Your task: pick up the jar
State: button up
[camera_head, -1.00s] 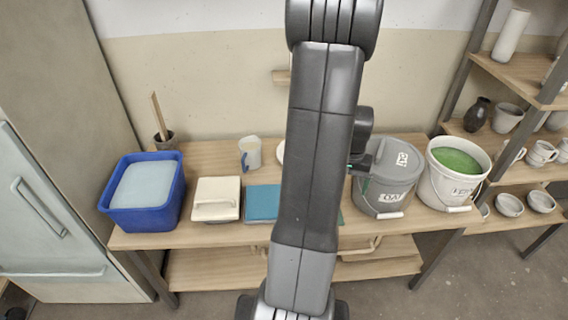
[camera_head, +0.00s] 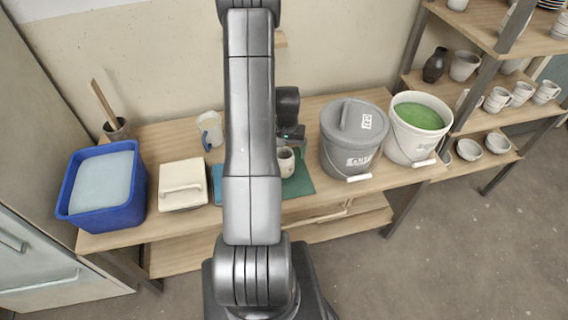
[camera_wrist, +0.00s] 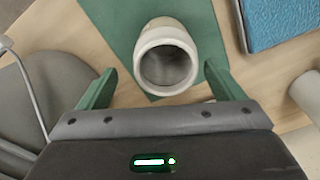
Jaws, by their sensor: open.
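The jar (camera_wrist: 166,58) is a small off-white, open-topped vessel with an empty grey inside. It stands on a green mat (camera_wrist: 112,22) on the wooden table, and it also shows in the head view (camera_head: 286,162) just right of my arm. My gripper (camera_wrist: 161,84) is open, with one green finger on each side of the jar's near rim in the wrist view. Both fingers look apart from the jar. In the head view my gripper (camera_head: 290,138) is above and just behind the jar, and its fingers are mostly hidden.
A grey lidded bucket (camera_head: 350,145) and a white bucket of green glaze (camera_head: 410,150) stand right of the jar. Left are a blue tub (camera_head: 110,212), a white lidded box (camera_head: 182,198), a measuring jug (camera_head: 210,130) and a blue slab (camera_wrist: 285,20). Shelves of pottery (camera_head: 520,115) stand at right.

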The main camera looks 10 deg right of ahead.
aim_at(286, 158)
jog(key=shift+s+a+f+p, duration=0.15)
jog(key=shift+f+p, duration=0.1)
jog(key=shift+f, duration=0.5)
jog(key=shift+a+f+p, duration=0.15)
jog(key=shift+f+p, duration=0.05)
jog(key=shift+f, duration=0.6)
jog(key=shift+s+a+f+p, duration=0.15)
jog(key=shift+f+p, duration=0.1)
jog(key=shift+f, duration=0.95)
jog(key=shift+c, duration=0.5)
jog(key=c, duration=1.1)
jog(key=shift+c, duration=0.4)
jog(key=shift+w+r, duration=0.1)
jog(key=shift+r, duration=0.05)
